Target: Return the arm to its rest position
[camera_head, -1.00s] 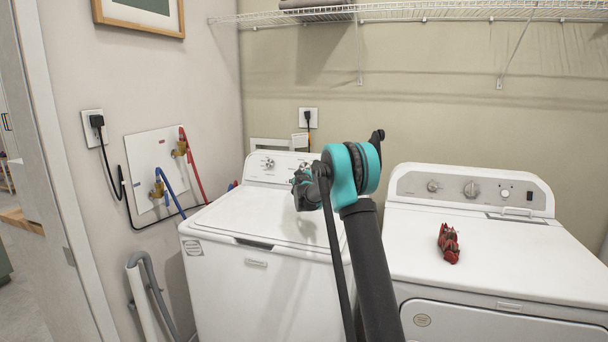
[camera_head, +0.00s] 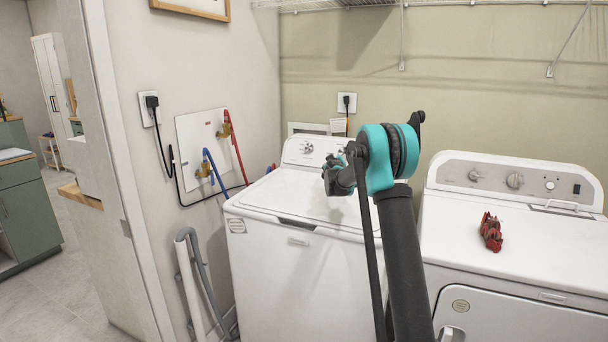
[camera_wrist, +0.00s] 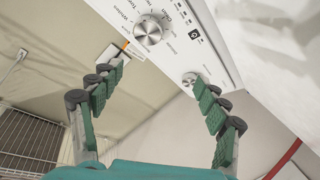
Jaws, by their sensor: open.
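My gripper (camera_wrist: 160,100) is open and empty in the wrist view, its two green-padded fingers spread apart. Beyond the fingers is the washer's control panel (camera_wrist: 180,35) with its knobs, seen tilted. In the head view my arm rises from the bottom, bends at a teal joint, and my gripper (camera_head: 338,178) shows small and partly hidden at the left of that joint. It is in front of the left washer (camera_head: 300,255), over its lid in the picture. I cannot tell its exact height above the lid.
A dryer (camera_head: 520,240) stands to the right with a crumpled red cloth-like item (camera_head: 491,231) on top. A wire shelf (camera_head: 340,4) runs along the back wall. Hoses and a valve plate (camera_head: 207,147) are on the left wall. Open floor (camera_head: 85,280) shows through the doorway.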

